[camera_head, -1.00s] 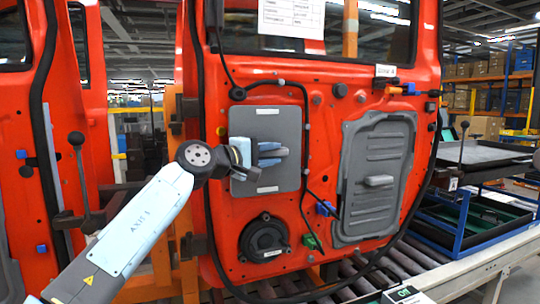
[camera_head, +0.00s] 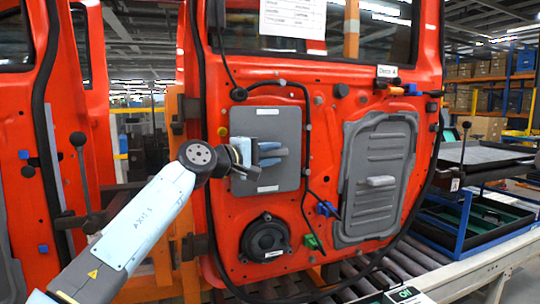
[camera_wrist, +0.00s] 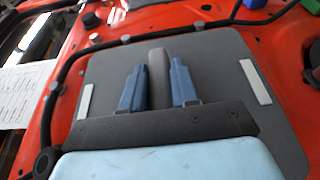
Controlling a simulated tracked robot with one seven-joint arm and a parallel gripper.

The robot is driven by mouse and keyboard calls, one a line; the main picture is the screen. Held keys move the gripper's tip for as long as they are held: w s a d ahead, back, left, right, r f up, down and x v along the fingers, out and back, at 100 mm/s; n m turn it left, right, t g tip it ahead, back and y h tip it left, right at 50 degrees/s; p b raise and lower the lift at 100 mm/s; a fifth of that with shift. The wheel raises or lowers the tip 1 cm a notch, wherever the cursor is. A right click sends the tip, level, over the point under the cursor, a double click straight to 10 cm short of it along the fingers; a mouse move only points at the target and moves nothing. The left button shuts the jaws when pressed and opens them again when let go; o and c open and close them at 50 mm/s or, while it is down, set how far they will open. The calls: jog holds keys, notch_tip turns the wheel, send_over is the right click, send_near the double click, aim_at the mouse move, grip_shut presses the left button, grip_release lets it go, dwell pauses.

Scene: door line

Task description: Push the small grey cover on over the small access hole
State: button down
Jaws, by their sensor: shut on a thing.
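The small grey cover (camera_head: 285,125) is a flat rectangular panel with white strips near its top and bottom edges. In the wrist view, the blue fingers of my gripper (camera_wrist: 159,85) stand on either side of the dark handle (camera_wrist: 158,78), with the small grey cover (camera_wrist: 215,65) behind. The small access hole is not visible; the cover hides that area. I cannot tell whether the cover's edges are fully seated.
A larger ribbed grey cover (camera_head: 378,205) with its own handle is on the door to the right. A black round speaker (camera_head: 265,238) is below. A black cable (camera_head: 308,130) runs close around the small cover's top and right side. Rollers lie beneath the door.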

jog(key=shift+w+a, duration=0.15)
jog(key=shift+w, duration=0.3)
dwell(0.6)
jog(key=c, duration=0.8)
grip_release()
jog(key=v, duration=2.7)
